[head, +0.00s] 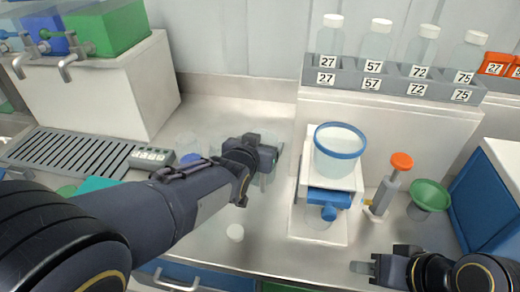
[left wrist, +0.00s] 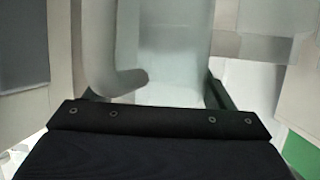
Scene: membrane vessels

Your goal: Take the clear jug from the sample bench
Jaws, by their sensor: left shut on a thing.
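My left gripper (head: 268,172) is over the steel bench in the middle, its arm reaching in from the left. In the left wrist view, a clear, pale jug (left wrist: 175,55) with a curved handle stands between my left fingers, and the gripper is shut on it. In the head view I cannot make out the jug's outline clearly; the hand and arm cover much of that area. My right gripper (head: 362,267) is at the lower right, near the bench's front edge, away from the jug; its finger gap is not clear.
Right of my left gripper stands a white stand with a blue-rimmed clear vessel (head: 340,155). Further right are an orange-topped pump (head: 401,162) and a green funnel (head: 430,195). Numbered bottles (head: 376,42) line a rack behind.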

